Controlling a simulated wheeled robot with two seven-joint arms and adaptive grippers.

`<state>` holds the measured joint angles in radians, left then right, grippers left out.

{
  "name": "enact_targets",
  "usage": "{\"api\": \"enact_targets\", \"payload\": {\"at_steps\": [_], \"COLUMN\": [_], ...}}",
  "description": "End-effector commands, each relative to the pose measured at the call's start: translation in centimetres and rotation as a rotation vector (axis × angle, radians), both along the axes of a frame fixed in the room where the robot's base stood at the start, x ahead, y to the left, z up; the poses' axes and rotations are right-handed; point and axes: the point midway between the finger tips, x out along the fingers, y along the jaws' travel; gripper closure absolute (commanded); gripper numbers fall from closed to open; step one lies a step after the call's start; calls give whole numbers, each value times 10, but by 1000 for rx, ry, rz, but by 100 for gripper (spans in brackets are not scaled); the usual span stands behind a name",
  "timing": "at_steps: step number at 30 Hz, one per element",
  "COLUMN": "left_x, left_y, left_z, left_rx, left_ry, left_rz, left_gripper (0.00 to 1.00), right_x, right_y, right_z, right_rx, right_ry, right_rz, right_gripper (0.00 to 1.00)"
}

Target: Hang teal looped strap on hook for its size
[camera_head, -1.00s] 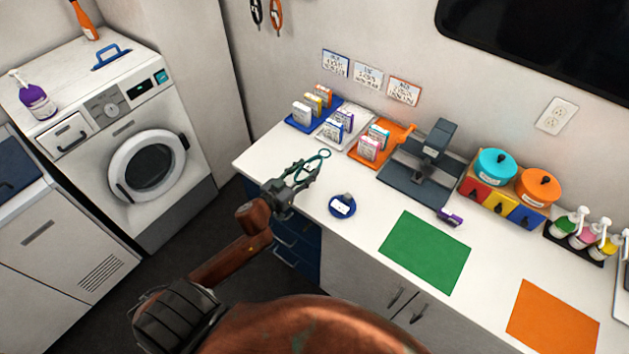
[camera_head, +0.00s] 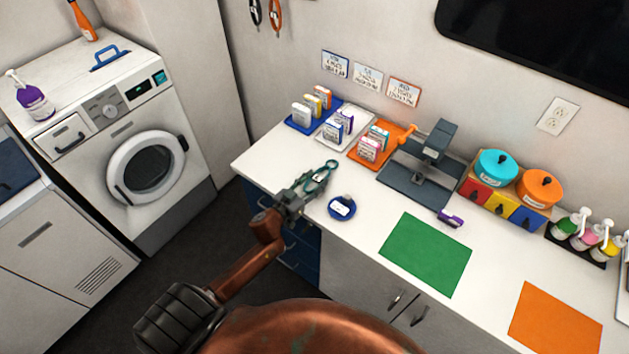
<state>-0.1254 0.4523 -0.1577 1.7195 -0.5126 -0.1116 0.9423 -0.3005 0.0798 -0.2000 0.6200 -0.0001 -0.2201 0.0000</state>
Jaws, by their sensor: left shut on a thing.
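My left gripper (camera_head: 309,183) is shut on the teal looped strap (camera_head: 329,166), above the white counter near its left end. The strap's loop sticks out past the fingertips, toward the wall. A black looped strap (camera_head: 256,12) and an orange looped strap (camera_head: 275,14) hang on the wall at the top edge of the view. The hooks there are cut off by the frame's edge. My right gripper is not in view.
A blue round dish (camera_head: 342,208) sits close to the right of my left gripper. Blue (camera_head: 299,126), white and orange trays with small boxes stand behind it, under several wall signs (camera_head: 368,75). A grey stand (camera_head: 417,182) is farther right. A green mat (camera_head: 427,254) lies in front.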

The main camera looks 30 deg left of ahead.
Motion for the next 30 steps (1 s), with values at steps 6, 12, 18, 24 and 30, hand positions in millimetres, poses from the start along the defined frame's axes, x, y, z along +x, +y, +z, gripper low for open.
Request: {"api": "enact_targets", "payload": {"at_steps": [6, 12, 18, 24, 30], "left_x": [0, 0, 0, -22, -56], "left_y": [0, 0, 0, 3, 6], "left_z": [-1, -1, -3, 0, 9], "left_rx": [0, -1, 0, 0, -1], "left_ry": [1, 1, 1, 4, 3], "left_rz": [0, 0, 0, 2, 1], "left_gripper": [46, 43, 43, 43, 43], "right_x": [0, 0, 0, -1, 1], "right_y": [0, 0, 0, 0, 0], "right_z": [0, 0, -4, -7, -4], "right_rx": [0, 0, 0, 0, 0], "right_ry": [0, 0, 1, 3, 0], "right_rz": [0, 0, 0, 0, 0], "right_gripper": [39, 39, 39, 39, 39]}}
